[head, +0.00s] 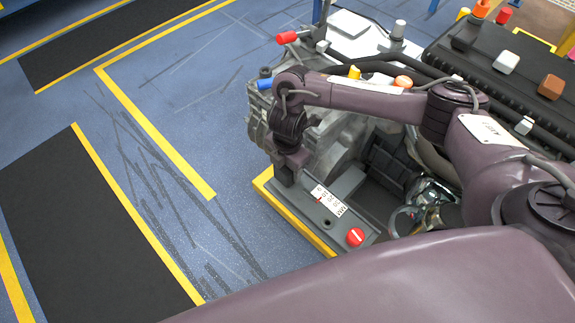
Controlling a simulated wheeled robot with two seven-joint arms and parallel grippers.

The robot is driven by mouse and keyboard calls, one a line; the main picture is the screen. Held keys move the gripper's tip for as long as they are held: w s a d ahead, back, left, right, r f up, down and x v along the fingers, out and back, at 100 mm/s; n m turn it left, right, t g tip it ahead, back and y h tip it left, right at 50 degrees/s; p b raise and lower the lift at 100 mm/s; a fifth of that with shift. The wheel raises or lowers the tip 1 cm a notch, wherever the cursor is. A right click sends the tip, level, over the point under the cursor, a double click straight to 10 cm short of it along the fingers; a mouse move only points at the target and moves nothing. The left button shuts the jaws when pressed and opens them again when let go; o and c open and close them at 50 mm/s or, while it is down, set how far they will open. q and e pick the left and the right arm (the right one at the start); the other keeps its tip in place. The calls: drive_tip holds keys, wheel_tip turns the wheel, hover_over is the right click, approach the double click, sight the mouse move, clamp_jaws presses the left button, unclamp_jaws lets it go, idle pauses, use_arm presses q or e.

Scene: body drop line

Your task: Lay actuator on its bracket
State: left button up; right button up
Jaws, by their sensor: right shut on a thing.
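My right arm reaches in from the right, and its gripper (284,176) points down at the left end of a grey, flat block with a white label and a red round knob (355,237). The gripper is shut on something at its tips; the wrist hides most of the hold. The labelled block (328,207) looks like the actuator, but I cannot be sure. It lies low beside the engine assembly, above a yellow-edged platform (292,222). I cannot pick out the bracket clearly, nor tell whether the block touches it. My left gripper is not in view.
A metal engine and gearbox assembly (258,125) stands behind the gripper, with red (287,37) and blue (264,85) caps. A black ribbed battery-like unit (520,75) with coloured caps is at upper right. The blue floor (160,150) at left is open, with yellow lines and black mats.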

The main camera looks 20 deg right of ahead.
drive_tip(key=shift+f+b, duration=0.55)
drive_tip(key=shift+f, duration=0.35)
drive_tip(key=o, duration=1.5)
drive_tip(key=shift+c, duration=0.2)
drive_tip(key=shift+f, duration=0.1)
wheel_tip(320, 180, up, 6)
drive_tip(key=p, duration=0.5)
drive_tip(key=shift+p, duration=0.4)
